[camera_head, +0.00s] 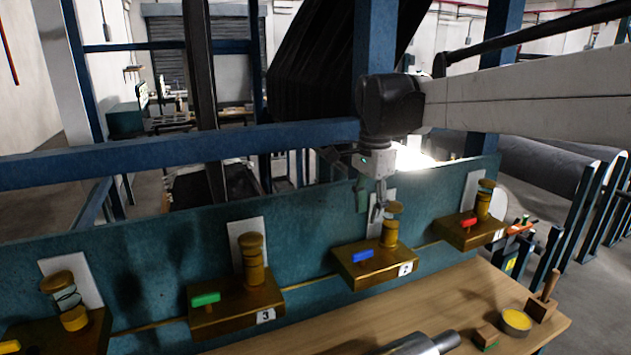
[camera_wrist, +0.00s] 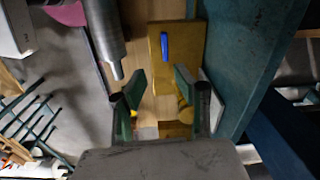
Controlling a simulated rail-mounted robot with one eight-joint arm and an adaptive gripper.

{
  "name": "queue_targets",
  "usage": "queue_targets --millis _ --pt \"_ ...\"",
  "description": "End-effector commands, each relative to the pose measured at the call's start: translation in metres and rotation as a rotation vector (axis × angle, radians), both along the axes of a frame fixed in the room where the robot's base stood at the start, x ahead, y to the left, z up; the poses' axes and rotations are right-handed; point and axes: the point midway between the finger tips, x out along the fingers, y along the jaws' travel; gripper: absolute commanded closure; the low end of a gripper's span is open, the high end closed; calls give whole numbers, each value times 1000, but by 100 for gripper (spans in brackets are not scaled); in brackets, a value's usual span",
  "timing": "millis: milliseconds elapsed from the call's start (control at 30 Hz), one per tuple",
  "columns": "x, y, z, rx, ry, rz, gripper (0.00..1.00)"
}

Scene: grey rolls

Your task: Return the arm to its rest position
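My gripper (camera_head: 377,208) hangs from the arm at the right of the head view, in front of the blue-green panel. It is just above and left of the wooden knob post (camera_head: 390,234) on the station marked 2; I cannot tell whether they touch. In the wrist view my gripper (camera_wrist: 158,80) has its two green fingers spread, with nothing held between them. The yellow block (camera_wrist: 190,68) with a blue handle (camera_wrist: 165,46) lies beyond the fingertips. In the head view the blue handle (camera_head: 362,256) sits on the same block.
Similar stations with a green handle (camera_head: 205,299) and a red handle (camera_head: 468,222) flank this one. A wooden table (camera_head: 400,318) below bears a grey roller (camera_head: 428,344), a yellow bowl (camera_head: 516,320) and a wooden stamp (camera_head: 544,300). A blue beam (camera_head: 180,150) runs behind.

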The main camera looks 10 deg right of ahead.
Motion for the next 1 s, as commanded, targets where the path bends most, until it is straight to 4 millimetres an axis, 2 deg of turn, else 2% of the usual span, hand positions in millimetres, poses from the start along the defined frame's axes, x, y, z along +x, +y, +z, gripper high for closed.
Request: queue_targets --millis 267,467,800,1000 --pt "-66 0 -2 -29 -137 276 71" --pt "-113 0 -12 -77 -237 485 71" --pt "-188 -1 -49 -209 -394 828 71" --pt "-224 -1 -78 -306 -467 1010 71"
